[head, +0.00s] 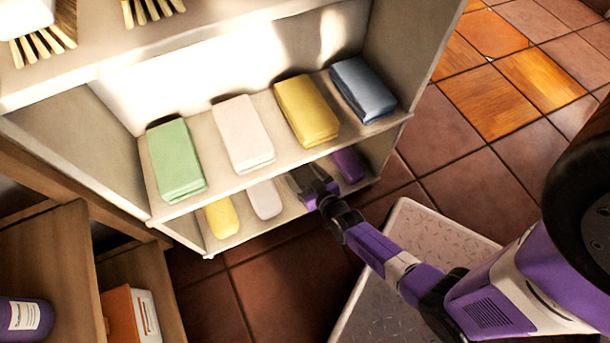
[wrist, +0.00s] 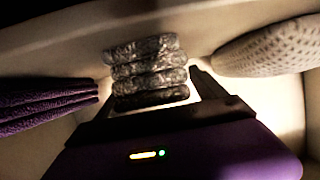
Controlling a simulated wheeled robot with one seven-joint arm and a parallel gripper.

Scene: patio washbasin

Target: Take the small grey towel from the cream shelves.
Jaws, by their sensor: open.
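The small grey towel (wrist: 150,70) is a folded, speckled stack in the middle of the wrist view, on the lower level of the cream shelves (head: 145,205). My gripper (head: 312,184) reaches into that lower level in the head view and hides the grey towel there. In the wrist view my gripper's open fingers stand to either side of the towel. I cannot tell whether they touch it.
A purple towel (head: 348,164) and a pale towel (head: 265,199) flank my gripper closely; a yellow one (head: 222,217) lies farther left. The shelf above holds green (head: 176,160), pale pink (head: 243,134), yellow (head: 307,110) and blue-grey (head: 362,90) towels.

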